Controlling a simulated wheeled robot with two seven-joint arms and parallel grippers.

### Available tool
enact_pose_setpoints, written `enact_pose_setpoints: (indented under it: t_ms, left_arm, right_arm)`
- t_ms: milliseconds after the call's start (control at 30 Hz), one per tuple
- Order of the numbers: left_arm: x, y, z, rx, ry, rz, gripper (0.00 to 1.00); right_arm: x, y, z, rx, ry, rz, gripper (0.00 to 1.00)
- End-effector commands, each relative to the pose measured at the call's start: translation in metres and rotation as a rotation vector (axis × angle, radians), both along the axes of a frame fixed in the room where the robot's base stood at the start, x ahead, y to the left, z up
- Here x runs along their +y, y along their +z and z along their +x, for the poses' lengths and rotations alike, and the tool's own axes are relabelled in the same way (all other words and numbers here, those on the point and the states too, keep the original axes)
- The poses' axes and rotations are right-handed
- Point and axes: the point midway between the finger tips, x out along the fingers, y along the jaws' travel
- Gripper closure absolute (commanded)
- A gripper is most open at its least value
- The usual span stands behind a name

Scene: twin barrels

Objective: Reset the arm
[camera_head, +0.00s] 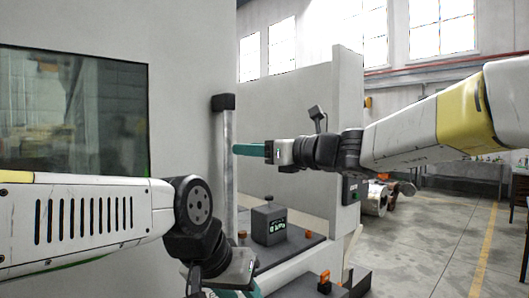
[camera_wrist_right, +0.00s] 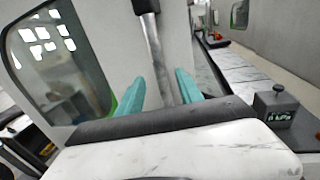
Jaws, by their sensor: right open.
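My right arm reaches in from the right in the head view. My right gripper (camera_head: 248,150) has teal fingers pointing left toward a vertical grey bar handle with a black top bracket (camera_head: 223,103). In the right wrist view the two teal fingers of this gripper (camera_wrist_right: 158,92) stand apart with nothing held. The bar (camera_wrist_right: 157,48) appears beyond and between them there; I cannot tell whether they touch it. My left gripper (camera_head: 243,291) is low at the bottom edge of the head view, mostly cut off, with only a bit of teal showing.
A pale machine wall with a dark window (camera_head: 85,110) fills the left. A small grey box with a green display (camera_head: 270,226) sits on a ledge below my right gripper. Orange knobs (camera_head: 325,277) stand near it. Open floor (camera_head: 440,240) lies to the right.

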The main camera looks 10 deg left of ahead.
Motion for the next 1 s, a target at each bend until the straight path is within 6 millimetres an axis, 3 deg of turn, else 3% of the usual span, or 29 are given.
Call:
enact_pose_setpoints:
  t_ms: [167, 267, 467, 700, 833, 1000]
  left_arm:
    - [0.000, 0.000, 0.000, 0.000, 0.000, 0.000, 0.64]
    - [0.000, 0.000, 0.000, 0.000, 0.000, 0.000, 0.64]
    - [0.000, 0.000, 0.000, 0.000, 0.000, 0.000, 0.64]
    - [0.000, 0.000, 0.000, 0.000, 0.000, 0.000, 0.64]
    - [0.000, 0.000, 0.000, 0.000, 0.000, 0.000, 0.64]
    - [0.000, 0.000, 0.000, 0.000, 0.000, 0.000, 0.64]
  right_arm:
    - [-0.013, -0.017, -0.016, -0.135, 0.015, -0.144, 0.57]
    - [-0.036, -0.047, -0.038, -0.336, 0.052, -0.367, 0.57]
    - [-0.113, -0.129, -0.088, -0.801, 0.234, -0.932, 0.57]
    - [-0.230, -0.214, -0.138, -1.227, 0.632, -1.519, 0.57]
    - [-0.277, -0.239, -0.156, -1.354, 0.849, -1.709, 0.57]
    - [-0.307, -0.252, -0.167, -1.420, 1.007, -1.812, 0.57]
